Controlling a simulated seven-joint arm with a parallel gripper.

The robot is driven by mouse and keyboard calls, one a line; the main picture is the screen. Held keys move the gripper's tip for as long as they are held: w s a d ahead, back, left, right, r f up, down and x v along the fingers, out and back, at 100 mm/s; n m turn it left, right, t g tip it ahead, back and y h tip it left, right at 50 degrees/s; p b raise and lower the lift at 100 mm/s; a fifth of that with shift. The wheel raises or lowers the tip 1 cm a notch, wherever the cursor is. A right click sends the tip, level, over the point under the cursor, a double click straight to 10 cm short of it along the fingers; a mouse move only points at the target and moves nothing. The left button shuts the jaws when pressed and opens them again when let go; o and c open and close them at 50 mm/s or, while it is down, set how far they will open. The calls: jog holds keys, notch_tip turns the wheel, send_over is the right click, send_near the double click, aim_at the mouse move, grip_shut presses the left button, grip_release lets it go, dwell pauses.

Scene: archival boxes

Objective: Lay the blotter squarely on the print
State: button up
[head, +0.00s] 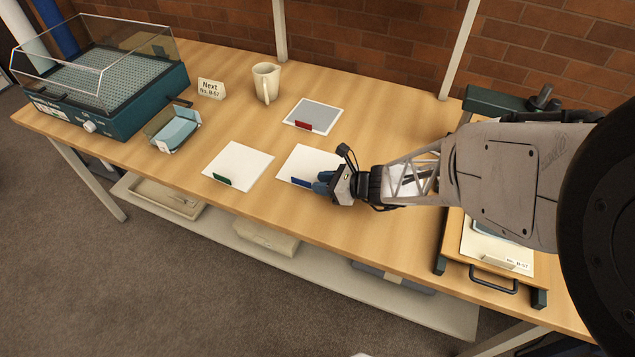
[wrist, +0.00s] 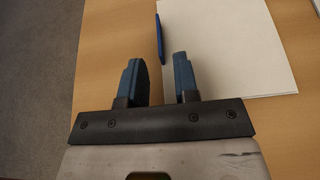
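A white sheet with a blue tab (head: 301,163) lies flat on the table; it also shows in the wrist view (wrist: 230,45). Its upright blue tab (wrist: 159,38) stands at the sheet's edge. My gripper (head: 322,183) is open at the tab's end of this sheet. In the wrist view its blue fingers (wrist: 158,66) are apart and empty, with the tab just ahead, roughly in line with the gap. A white sheet with a green tab (head: 240,165) and a grey-faced one with a red tab (head: 314,115) lie nearby. A board labelled B-57 (head: 481,246) is partly hidden by my arm.
A dark green press-like frame (head: 490,101) and a handle (head: 493,283) show at the right. A clear-lidded case (head: 105,90), a small tray (head: 173,129), a sign (head: 210,88) and a cream jug (head: 266,82) stand left and back. The front middle of the table is clear.

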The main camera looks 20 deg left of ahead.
jog(key=shift+v, duration=5)
jog(key=s+d+r+n+h, duration=0.3)
jog(key=d+r+n, duration=0.2)
jog(key=d+r, duration=0.15)
jog(key=s+d+r+n+h, duration=0.2)
jog(key=s+d+r+n, duration=0.15)
jog(key=d+r, duration=0.35)
jog(key=s+d+r+n+t+h, duration=0.1)
jog(key=s+d+r+n+h, duration=0.3)
jog(key=d, duration=0.4)
jog(key=s+d+r+n+t+h, duration=0.1)
jog(key=s+d+r+n+h, duration=0.3)
jog(key=d+r, duration=0.4)
jog(key=s+d+n, duration=0.1)
jog(key=s, duration=0.1)
jog(key=shift+s+t+h, duration=0.3)
jog(key=shift+s+h, duration=0.1)
jog(key=shift+d, duration=0.1)
